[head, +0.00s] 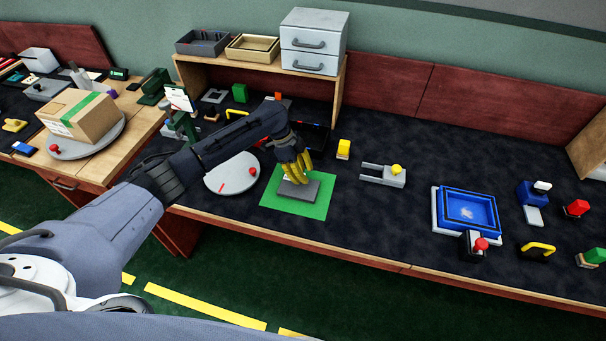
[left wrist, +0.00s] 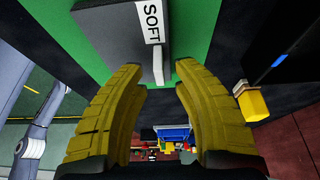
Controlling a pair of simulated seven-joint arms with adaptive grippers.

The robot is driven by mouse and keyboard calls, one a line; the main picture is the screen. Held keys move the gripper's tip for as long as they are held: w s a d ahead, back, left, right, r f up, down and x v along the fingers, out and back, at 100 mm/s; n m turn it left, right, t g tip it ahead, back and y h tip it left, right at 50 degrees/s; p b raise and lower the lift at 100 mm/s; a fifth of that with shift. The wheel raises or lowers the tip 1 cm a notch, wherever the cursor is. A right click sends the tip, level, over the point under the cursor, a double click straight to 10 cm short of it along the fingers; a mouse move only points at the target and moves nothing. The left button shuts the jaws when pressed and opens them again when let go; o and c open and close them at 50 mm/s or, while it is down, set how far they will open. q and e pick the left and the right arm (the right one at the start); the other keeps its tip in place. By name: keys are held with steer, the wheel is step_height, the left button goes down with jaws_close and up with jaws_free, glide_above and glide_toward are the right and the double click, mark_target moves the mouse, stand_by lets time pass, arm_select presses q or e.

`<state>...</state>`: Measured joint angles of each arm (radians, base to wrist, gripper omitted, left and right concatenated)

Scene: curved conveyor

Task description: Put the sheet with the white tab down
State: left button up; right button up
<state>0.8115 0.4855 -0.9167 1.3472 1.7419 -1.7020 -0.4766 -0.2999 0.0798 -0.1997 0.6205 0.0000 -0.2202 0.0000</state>
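A grey flat piece (head: 298,188) lies on a green mat (head: 270,200) near the table's front edge. In the left wrist view the grey piece (left wrist: 108,30) bears a white tab (left wrist: 152,20) marked "SOFT", with a narrow grey upright part (left wrist: 158,66) beside it. My left gripper (head: 292,176) is above the grey piece, yellow fingers pointing down. In the left wrist view its fingers (left wrist: 161,88) are apart, with a gap between the tips. The narrow grey part shows just beyond this gap. I cannot tell whether the tips touch it. My right gripper is not in view.
A white round plate (head: 230,173) stands left of the mat. A yellow block (head: 343,149) and a grey fork-like fixture (head: 384,175) stand to the right. A blue tray (head: 437,205) is farther right. A wooden shelf (head: 341,95) stands behind.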

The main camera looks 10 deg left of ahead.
arm_select(q)
steer(key=v, duration=1.1)
steer(key=shift+r, duration=0.4)
steer(key=shift+a, duration=0.15)
